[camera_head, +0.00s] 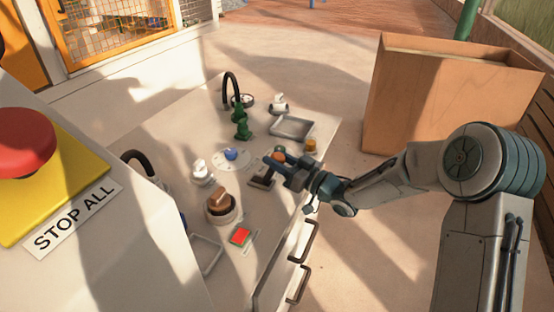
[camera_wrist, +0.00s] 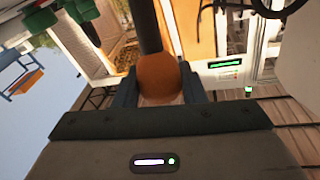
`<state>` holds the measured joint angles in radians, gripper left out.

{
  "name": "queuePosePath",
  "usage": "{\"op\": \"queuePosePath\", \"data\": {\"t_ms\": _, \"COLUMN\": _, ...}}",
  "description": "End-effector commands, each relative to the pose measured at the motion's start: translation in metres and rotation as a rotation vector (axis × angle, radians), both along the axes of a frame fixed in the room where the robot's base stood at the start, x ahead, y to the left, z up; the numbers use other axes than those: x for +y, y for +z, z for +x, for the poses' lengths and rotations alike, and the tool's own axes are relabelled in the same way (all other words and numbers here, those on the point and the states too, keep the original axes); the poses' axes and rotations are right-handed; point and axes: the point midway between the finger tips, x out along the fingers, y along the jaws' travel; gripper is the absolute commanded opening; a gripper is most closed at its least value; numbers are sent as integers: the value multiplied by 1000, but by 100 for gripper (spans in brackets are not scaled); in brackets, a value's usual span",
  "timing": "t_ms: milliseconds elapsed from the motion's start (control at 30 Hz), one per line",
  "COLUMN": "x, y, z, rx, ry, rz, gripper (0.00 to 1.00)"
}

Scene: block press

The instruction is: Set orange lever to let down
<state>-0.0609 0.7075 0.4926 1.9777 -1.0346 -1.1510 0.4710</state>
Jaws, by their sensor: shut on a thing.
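The orange lever's round knob (camera_wrist: 158,76) fills the space between my gripper's fingers in the wrist view. In the head view the orange knob (camera_head: 278,155) shows at the tip of my gripper (camera_head: 279,163), above a dark lever base (camera_head: 262,177) on the panel. A dark shaft runs from the knob in the wrist view. My gripper (camera_wrist: 158,88) is shut on the orange knob. The fingers hide part of the lever, and any marking for its positions cannot be read.
On the panel (camera_head: 150,225) stand a blue knob (camera_head: 231,154), a green lever (camera_head: 241,122), white switches (camera_head: 201,170), a brown knob (camera_head: 218,201) and a red button (camera_head: 241,235). A large red stop button (camera_head: 22,142) is at left. A wooden box (camera_head: 440,90) stands behind my arm.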

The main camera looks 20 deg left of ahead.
Motion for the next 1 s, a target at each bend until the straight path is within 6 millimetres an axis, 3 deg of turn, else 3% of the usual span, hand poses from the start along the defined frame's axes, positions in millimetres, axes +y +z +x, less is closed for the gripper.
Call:
{"op": "queuePosePath", "data": {"t_ms": 67, "x": -3, "y": -4, "z": 1, "rx": 5, "ry": -6, "rz": -10, "gripper": 0}}
{"op": "queuePosePath", "data": {"t_ms": 100, "x": -3, "y": -5, "z": 2, "rx": 5, "ry": -6, "rz": -10, "gripper": 46}}
{"op": "queuePosePath", "data": {"t_ms": 167, "x": -3, "y": -4, "z": 2, "rx": 5, "ry": -5, "rz": -9, "gripper": 57}}
{"op": "queuePosePath", "data": {"t_ms": 433, "x": 0, "y": -2, "z": -1, "rx": 3, "ry": 1, "rz": -4, "gripper": 57}}
{"op": "queuePosePath", "data": {"t_ms": 567, "x": -8, "y": -3, "z": -2, "rx": 3, "ry": -1, "rz": -5, "gripper": 57}}
{"op": "queuePosePath", "data": {"t_ms": 1000, "x": -99, "y": -14, "z": -20, "rx": 5, "ry": -6, "rz": -6, "gripper": 57}}
